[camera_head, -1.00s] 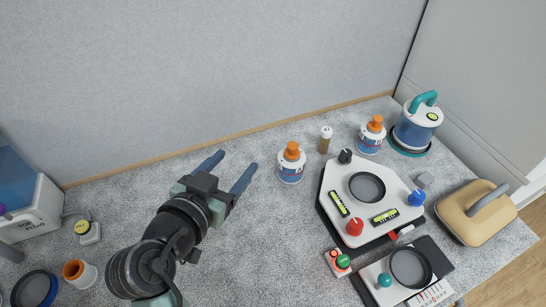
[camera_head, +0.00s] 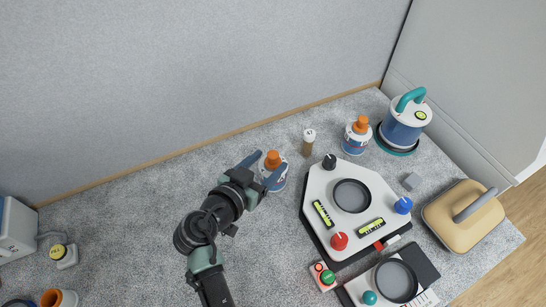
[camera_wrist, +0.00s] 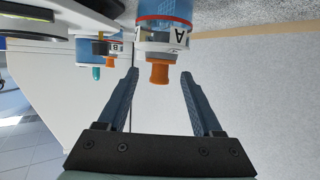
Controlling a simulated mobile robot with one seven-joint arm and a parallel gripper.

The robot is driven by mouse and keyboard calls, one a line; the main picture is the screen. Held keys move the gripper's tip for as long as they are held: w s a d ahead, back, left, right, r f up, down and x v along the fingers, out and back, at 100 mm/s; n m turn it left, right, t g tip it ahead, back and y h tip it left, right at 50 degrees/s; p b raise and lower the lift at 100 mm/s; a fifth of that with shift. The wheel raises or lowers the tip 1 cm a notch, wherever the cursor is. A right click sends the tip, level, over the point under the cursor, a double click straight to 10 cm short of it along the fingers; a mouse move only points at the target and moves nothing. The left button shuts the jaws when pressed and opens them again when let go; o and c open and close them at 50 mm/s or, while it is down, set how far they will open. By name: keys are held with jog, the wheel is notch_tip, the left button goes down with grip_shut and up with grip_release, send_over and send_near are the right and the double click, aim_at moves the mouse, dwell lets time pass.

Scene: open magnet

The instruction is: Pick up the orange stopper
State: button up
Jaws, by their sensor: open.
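The nearer bottle (camera_head: 278,182), white and blue, stands upright on the grey speckled surface and carries an orange stopper (camera_head: 272,158). In the wrist view this bottle, marked A (camera_wrist: 165,38), appears upside down, and its stopper shows between the fingertips (camera_wrist: 158,72). My gripper (camera_head: 269,164) is open, with one finger on each side of the stopper and visible gaps. I cannot tell from these views how far the fingers reach past it. A second bottle (camera_head: 354,143), marked B in the wrist view, also has an orange stopper (camera_head: 361,122).
A small white-capped vial (camera_head: 309,143) stands between the bottles. A white panel with knobs (camera_head: 352,221) lies to the right. A blue canister with a teal handle (camera_head: 406,120) and a tan block (camera_head: 463,222) are further right. The surface left of my arm is mostly clear.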

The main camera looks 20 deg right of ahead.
aim_at(271, 161)
jog(key=shift+x, duration=1.65)
jog(key=shift+s, duration=0.1)
grip_shut()
